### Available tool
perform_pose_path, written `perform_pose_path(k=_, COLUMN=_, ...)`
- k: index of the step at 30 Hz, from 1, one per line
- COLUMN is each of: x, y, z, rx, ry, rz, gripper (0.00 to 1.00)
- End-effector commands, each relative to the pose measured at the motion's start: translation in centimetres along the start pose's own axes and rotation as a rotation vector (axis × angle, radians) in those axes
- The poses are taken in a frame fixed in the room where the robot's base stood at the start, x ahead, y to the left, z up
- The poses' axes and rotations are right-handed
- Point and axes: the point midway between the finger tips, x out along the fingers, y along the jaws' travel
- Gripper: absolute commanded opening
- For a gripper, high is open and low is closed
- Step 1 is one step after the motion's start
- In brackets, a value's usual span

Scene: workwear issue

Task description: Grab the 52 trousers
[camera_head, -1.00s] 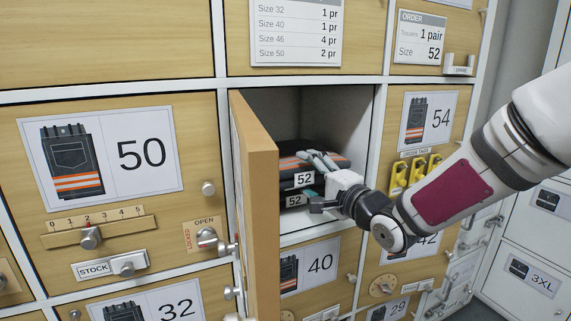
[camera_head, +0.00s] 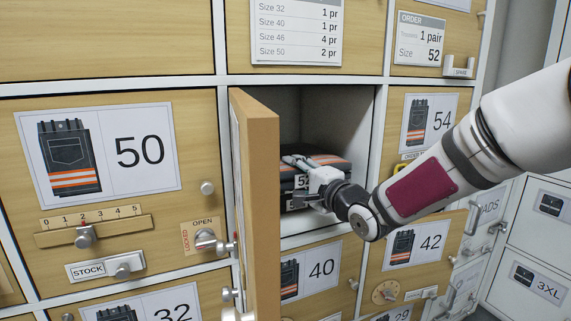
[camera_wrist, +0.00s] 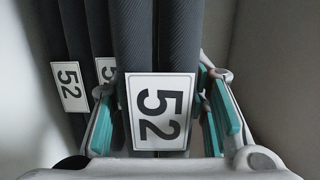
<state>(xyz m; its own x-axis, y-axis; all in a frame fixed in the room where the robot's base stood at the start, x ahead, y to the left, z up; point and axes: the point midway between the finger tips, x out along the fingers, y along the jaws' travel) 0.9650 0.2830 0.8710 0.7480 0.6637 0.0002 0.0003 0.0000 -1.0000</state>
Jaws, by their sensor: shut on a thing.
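Folded dark trousers with an orange stripe (camera_head: 328,161) lie in the open middle compartment in the head view. My gripper (camera_head: 302,172) reaches into this compartment and covers most of the size tags. In the wrist view my gripper (camera_wrist: 162,95) is shut on one folded pair of 52 trousers (camera_wrist: 132,40), with a teal-padded finger on either side. Its white 52 tag (camera_wrist: 160,113) faces the camera. Other folded trousers (camera_wrist: 72,30) stand to the left in that view, also tagged 52 (camera_wrist: 70,87). Whether the held pair is off the stack cannot be told.
The open door (camera_head: 262,200) stands out along the compartment's left side, close to my gripper. The compartment's right wall (camera_head: 362,125) is near my wrist. There is free room above the trousers. An order card (camera_head: 419,40) at upper right reads 1 pair, size 52.

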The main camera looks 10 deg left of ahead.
Motion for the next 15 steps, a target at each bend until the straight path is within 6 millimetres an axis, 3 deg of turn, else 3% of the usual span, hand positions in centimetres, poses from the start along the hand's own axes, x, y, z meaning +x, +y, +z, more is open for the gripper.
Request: perform_pose_path(k=15, x=-0.3, y=-1.1, z=0.1, rx=-0.002, ry=-0.001, rz=-0.004, gripper=0.0)
